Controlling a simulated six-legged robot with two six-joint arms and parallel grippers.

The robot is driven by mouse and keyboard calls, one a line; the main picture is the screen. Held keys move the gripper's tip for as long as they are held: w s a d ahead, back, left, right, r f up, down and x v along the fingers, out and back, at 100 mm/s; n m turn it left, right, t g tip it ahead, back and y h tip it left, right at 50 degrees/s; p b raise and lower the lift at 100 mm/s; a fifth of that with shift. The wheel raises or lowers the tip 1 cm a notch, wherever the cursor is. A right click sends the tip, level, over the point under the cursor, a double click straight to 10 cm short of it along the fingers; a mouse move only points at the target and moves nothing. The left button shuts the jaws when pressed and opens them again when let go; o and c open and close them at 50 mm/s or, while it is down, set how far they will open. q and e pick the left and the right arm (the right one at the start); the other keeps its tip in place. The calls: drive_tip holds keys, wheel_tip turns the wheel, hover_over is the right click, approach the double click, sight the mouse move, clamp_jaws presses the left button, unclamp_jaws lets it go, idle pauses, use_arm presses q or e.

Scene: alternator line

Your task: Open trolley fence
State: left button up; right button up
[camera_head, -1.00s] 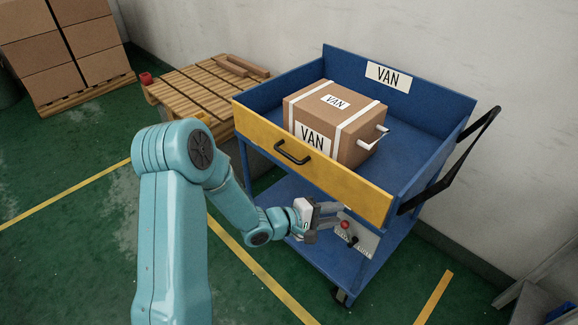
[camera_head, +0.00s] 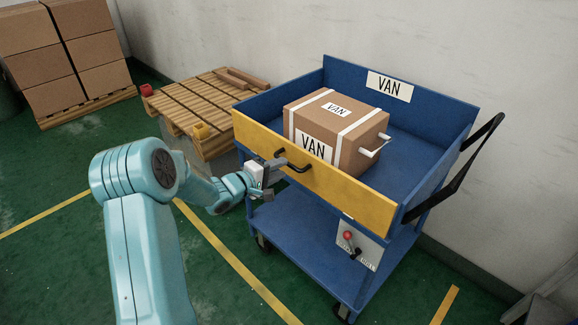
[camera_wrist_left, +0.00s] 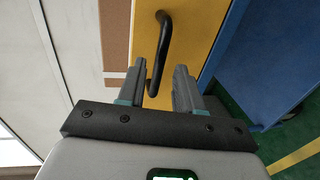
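The trolley fence (camera_head: 345,190) is a yellow panel across the front of the blue trolley (camera_head: 300,230), standing upright. Its black handle (camera_head: 294,160) is on the left part of the panel. My left gripper (camera_head: 275,172) is at the handle's left end. In the left wrist view my left gripper (camera_wrist_left: 155,85) is open, with the lower end of the black handle (camera_wrist_left: 161,50) between its two fingers. I cannot tell whether they touch it. A red-knobbed lever (camera_head: 348,236) on a pale plate is below the fence. My right gripper is not in view.
A cardboard box (camera_head: 335,125) marked VAN sits on the trolley's top deck behind the fence. A wooden pallet (camera_head: 200,105) lies to the left, and stacked boxes (camera_head: 65,60) stand further left. A wall is behind. The green floor in front is clear.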

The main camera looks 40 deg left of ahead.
sight(289, 165)
use_arm(q)
drive_tip(key=x, duration=0.4)
drive_tip(key=shift+w+f, duration=0.1)
drive_tip(key=shift+w, duration=0.3)
clamp_jaws()
drive_tip(key=shift+f, duration=0.1)
